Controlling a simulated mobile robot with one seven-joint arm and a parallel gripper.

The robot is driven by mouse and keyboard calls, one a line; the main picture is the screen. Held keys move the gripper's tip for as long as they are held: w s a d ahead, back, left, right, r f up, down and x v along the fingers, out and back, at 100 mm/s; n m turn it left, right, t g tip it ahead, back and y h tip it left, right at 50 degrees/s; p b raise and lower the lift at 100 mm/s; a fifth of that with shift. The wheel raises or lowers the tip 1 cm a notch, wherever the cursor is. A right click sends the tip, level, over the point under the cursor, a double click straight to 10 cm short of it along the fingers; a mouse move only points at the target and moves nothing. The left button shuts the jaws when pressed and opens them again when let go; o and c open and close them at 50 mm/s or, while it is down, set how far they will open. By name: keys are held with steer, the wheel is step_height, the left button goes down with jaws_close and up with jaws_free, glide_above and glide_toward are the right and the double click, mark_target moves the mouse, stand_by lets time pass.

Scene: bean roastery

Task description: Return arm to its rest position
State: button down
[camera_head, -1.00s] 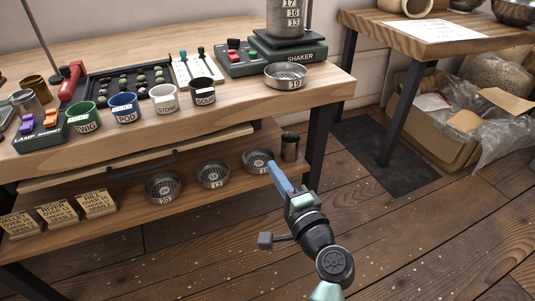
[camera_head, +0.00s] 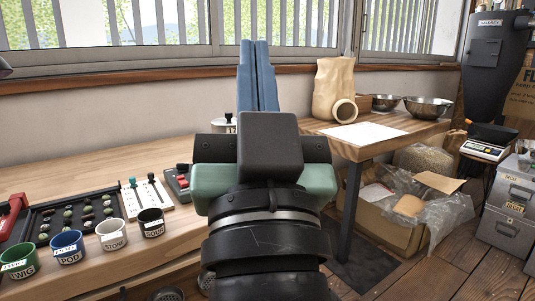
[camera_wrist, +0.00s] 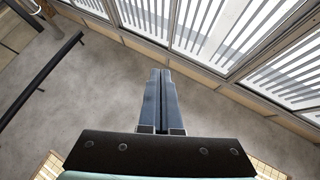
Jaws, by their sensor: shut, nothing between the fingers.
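My gripper (camera_head: 259,48) is raised in the middle of the head view, its two blue fingers pointing up and lying together. It is shut and empty. In the wrist view the fingers (camera_wrist: 156,75) also lie side by side, with the wall and barred windows beyond them. My wrist and gripper body cover the right end of the workbench (camera_head: 90,165) and most of the shaker there.
On the bench stand several labelled cups, such as the black one (camera_head: 151,223), a bean tray (camera_head: 75,218) and a white switch board (camera_head: 146,195). A side table (camera_head: 390,143) holds a tan jar (camera_head: 333,88) and bowls. A box with plastic bags (camera_head: 395,235) sits below.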

steer(key=s+d+r+t+h, duration=0.1)
steer(key=s+r+t+h, duration=0.15)
steer(key=s+r, duration=0.3)
step_height(320, 180, up, 37)
steer(key=p, duration=3.8)
steer(key=shift+w+g, duration=0.25)
steer(key=shift+g, duration=0.2)
steer(key=shift+f, duration=0.1)
